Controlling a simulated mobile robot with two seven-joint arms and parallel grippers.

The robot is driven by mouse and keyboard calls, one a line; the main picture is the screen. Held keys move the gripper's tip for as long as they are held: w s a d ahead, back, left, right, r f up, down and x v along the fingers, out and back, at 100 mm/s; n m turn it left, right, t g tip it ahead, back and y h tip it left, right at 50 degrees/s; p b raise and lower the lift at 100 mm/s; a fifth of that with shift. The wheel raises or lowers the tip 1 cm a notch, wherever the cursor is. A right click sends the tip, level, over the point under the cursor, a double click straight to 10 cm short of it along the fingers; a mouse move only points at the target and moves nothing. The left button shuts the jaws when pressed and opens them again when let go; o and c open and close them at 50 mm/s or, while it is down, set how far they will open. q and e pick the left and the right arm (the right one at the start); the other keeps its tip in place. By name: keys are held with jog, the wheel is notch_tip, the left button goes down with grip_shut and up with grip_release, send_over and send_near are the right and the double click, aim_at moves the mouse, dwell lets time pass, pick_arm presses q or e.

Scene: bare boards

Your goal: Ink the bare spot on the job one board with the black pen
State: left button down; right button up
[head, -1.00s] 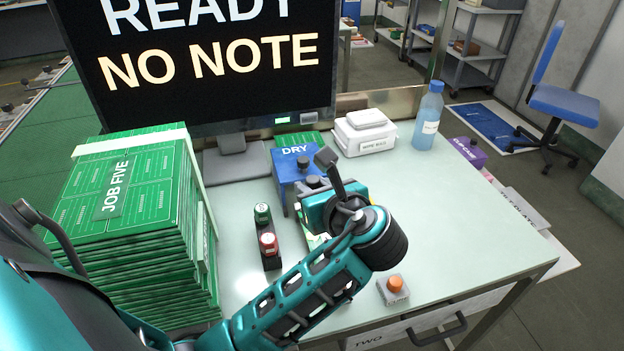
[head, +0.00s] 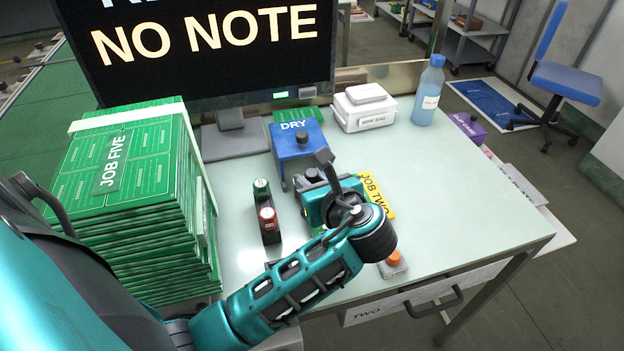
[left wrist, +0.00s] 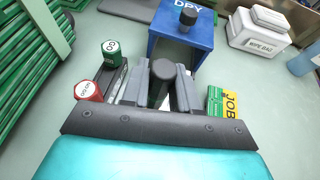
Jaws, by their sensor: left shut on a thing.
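My left gripper (head: 315,188) is low over the middle of the bench, in front of the blue DRY box (head: 297,148). In the left wrist view its fingers are shut on a dark upright cylinder with a rounded top, which looks like the black pen (left wrist: 161,86). The pen's lower end is hidden. No board marked job one can be read. My right gripper is out of view.
A tall stack of green boards labelled JOB FIVE (head: 110,165) stands at the left. A monitor (head: 215,60) is behind. A white wipe box (head: 364,114) and blue bottle (head: 428,92) stand at the back. An orange button (head: 393,259) is near the front. The right side is clear.

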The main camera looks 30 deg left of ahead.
pick_arm(q)
jog(key=shift+f, duration=0.55)
dwell(1.0)
jog(key=shift+r, duration=0.15)
jog(key=shift+r, duration=3.4)
jog(key=shift+d+f+b, duration=0.1)
jog(key=shift+f+b, duration=0.5)
jog(key=shift+f, duration=2.4)
jog(key=shift+f, duration=0.55)
